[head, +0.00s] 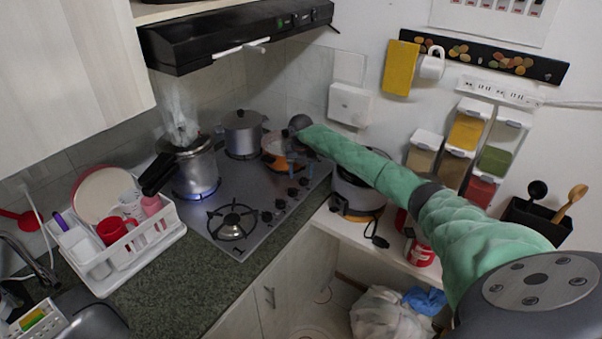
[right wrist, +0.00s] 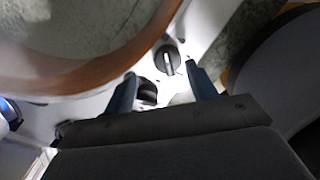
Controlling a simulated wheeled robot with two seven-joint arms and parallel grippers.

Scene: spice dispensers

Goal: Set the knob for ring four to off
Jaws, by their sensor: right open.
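The stove (head: 258,247) carries a row of black knobs along its right edge, with one knob (head: 266,216) near the front. I cannot tell which knob belongs to ring four. My right gripper (head: 301,167) is open, pointing down over the far end of the row beside the orange pan (head: 271,150). In the right wrist view, a round black knob (right wrist: 167,58) with a pale bar lies just beyond and between the two fingertips. A second dark knob (right wrist: 147,92) shows nearer the palm, partly hidden by the left finger. My left gripper is out of view.
A steaming pot (head: 198,170) stands over a blue flame at the left. A grey pot (head: 241,133) stands behind. The front burner (head: 232,222) is bare. A rice cooker (head: 357,195) stands right of the stove, under my right arm. A dish rack (head: 118,262) is at the left.

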